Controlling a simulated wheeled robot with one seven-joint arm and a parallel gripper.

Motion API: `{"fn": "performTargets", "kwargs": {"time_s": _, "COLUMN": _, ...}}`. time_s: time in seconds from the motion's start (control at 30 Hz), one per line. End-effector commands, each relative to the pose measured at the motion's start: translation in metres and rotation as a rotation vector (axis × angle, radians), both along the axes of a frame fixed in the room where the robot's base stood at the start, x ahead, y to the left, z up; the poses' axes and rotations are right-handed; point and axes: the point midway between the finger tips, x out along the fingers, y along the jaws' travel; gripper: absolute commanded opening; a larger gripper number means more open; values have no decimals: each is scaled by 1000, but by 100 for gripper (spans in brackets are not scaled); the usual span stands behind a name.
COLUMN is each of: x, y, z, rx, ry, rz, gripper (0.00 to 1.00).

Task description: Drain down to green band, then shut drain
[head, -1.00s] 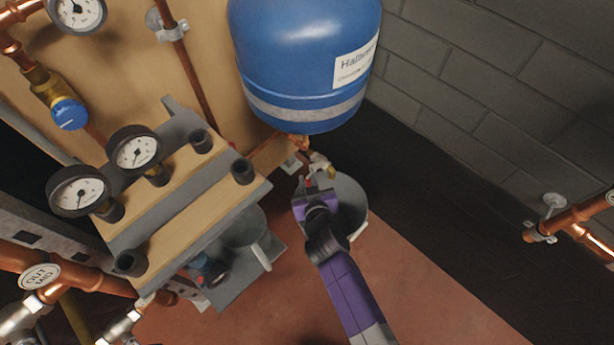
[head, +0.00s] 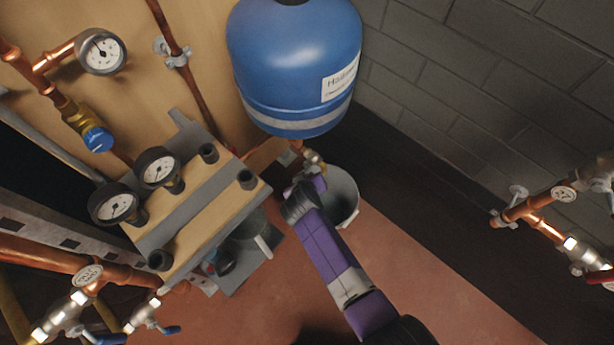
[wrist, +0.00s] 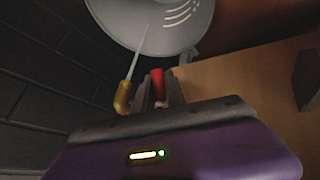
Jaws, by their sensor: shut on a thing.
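My purple gripper (head: 308,182) is at the drain below the blue tank (head: 295,70). In the wrist view my gripper (wrist: 159,88) is shut on the red drain handle (wrist: 157,80). Beside it is the brass drain outlet (wrist: 123,97), with a thin pale stream running from it toward the grey bucket (wrist: 195,40). The bucket also shows in the head view (head: 346,200), partly behind my arm. A round gauge (head: 102,52) is at upper left, and two dark-rimmed gauges (head: 159,168) (head: 115,205) are lower. Their needles and any green band are too small to read.
A wooden block with grey strips (head: 205,215) stands left of my arm. Copper pipes with valves are at lower left and at right (head: 545,208). A grey block wall (head: 490,70) is behind. The reddish floor (head: 420,275) right of my arm is clear.

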Motion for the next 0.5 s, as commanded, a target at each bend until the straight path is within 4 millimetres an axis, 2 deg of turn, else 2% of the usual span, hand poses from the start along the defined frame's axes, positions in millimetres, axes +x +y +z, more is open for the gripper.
{"fn": "performTargets", "kwargs": {"time_s": 0.4, "x": 0, "y": 0, "z": 0, "rx": -7, "ry": 5, "rz": 0, "gripper": 0}}
{"fn": "performTargets", "kwargs": {"time_s": 0.43, "x": 0, "y": 0, "z": 0, "rx": -7, "ry": 5, "rz": 0, "gripper": 19}}
{"fn": "performTargets", "kwargs": {"time_s": 0.5, "x": 0, "y": 0, "z": 0, "rx": -6, "ry": 4, "rz": 0, "gripper": 33}}
